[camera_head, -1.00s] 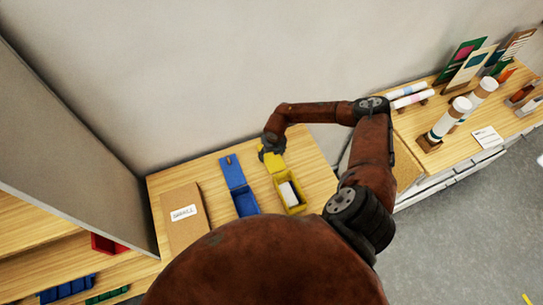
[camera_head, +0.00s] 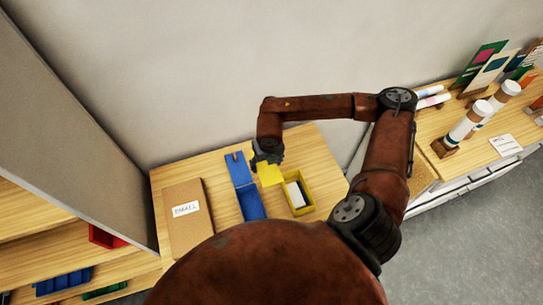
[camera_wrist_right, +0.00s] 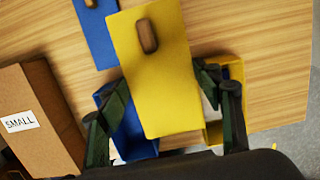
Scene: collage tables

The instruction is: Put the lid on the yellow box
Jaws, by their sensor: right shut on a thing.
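The yellow lid (camera_head: 270,175) is a flat plate with a brown knob. It also shows large in the right wrist view (camera_wrist_right: 165,75). My right gripper (camera_head: 267,156) is shut on the lid; its dark fingers flank the lid in the wrist view (camera_wrist_right: 165,108). The open yellow box (camera_head: 304,210) stands on the table with a white item and something dark inside. The lid is beside the box's back left corner, apparently held above the table. In the wrist view the lid hides part of the yellow box (camera_wrist_right: 238,72). My left gripper is out of view.
A blue box (camera_head: 251,206) and a blue lid (camera_head: 236,170) with a knob lie just left of the yellow box. A brown carton (camera_head: 185,230) with a white label stands further left. The wooden table (camera_head: 310,150) is bare behind the yellow box.

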